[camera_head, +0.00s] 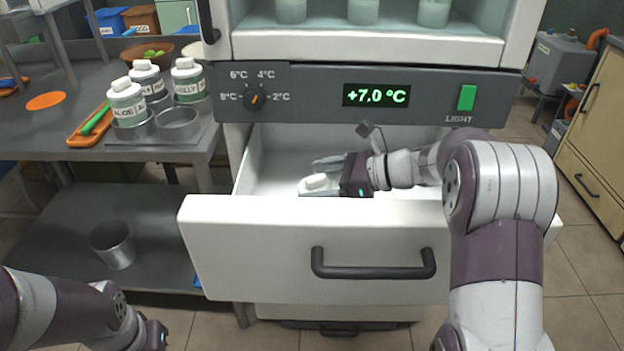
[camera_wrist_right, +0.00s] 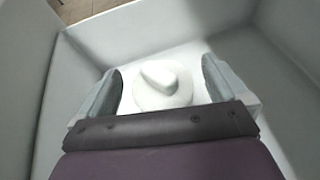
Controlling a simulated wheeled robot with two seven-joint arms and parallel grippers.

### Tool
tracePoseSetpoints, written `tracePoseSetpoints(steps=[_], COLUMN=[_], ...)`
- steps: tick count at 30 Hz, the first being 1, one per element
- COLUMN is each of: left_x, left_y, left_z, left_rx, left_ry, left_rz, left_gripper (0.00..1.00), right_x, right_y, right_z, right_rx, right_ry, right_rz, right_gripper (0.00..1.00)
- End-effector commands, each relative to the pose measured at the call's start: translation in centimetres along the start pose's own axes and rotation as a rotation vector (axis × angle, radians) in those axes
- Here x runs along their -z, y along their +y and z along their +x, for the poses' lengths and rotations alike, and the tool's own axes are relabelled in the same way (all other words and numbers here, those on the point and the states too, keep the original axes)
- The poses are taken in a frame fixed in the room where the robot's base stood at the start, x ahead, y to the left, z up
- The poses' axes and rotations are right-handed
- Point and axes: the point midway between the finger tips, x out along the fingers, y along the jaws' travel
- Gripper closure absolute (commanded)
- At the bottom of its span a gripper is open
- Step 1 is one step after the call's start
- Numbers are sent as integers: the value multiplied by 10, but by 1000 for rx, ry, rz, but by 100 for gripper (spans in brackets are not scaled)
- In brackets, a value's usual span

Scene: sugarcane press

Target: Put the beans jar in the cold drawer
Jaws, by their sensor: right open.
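The cold drawer (camera_head: 215,215) is pulled open below the control panel. My right gripper (camera_head: 318,172) is inside it. A jar with a white lid (camera_head: 317,182) stands in the drawer, and its body is mostly hidden by the drawer front. In the right wrist view the white lid (camera_wrist_right: 163,85) lies between the two fingers (camera_wrist_right: 162,88), with a gap on each side. The right gripper is open around it. No label shows, so I cannot tell whether this is the beans jar. My left gripper (camera_head: 158,338) is low at the left, and its fingers are not clear.
Several white-lidded jars (camera_head: 128,100) stand at the left table's rack, beside an empty metal ring holder (camera_head: 178,122). An orange tray (camera_head: 90,126) lies left of them. A metal cup (camera_head: 112,245) is on the lower shelf. The drawer handle (camera_head: 373,264) faces me.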

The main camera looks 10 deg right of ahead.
Motion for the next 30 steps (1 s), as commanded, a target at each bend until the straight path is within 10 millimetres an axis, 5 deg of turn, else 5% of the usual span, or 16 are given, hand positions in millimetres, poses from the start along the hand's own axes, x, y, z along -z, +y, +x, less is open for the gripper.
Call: tracePoseSetpoints(steps=[6,12,30], left_x=[1,2,2], left_y=[0,0,0], left_z=[-17,-23,-23], left_rx=[0,0,0], left_ry=[-2,-2,-2], left_rz=[0,0,0], left_gripper=[100,100,100], right_x=[-2,0,2], right_y=[-1,0,0], right_z=[-64,-97,-103], right_rx=[5,2,0], right_ry=[0,0,1], right_rz=[3,2,1], right_gripper=[0,0,0])
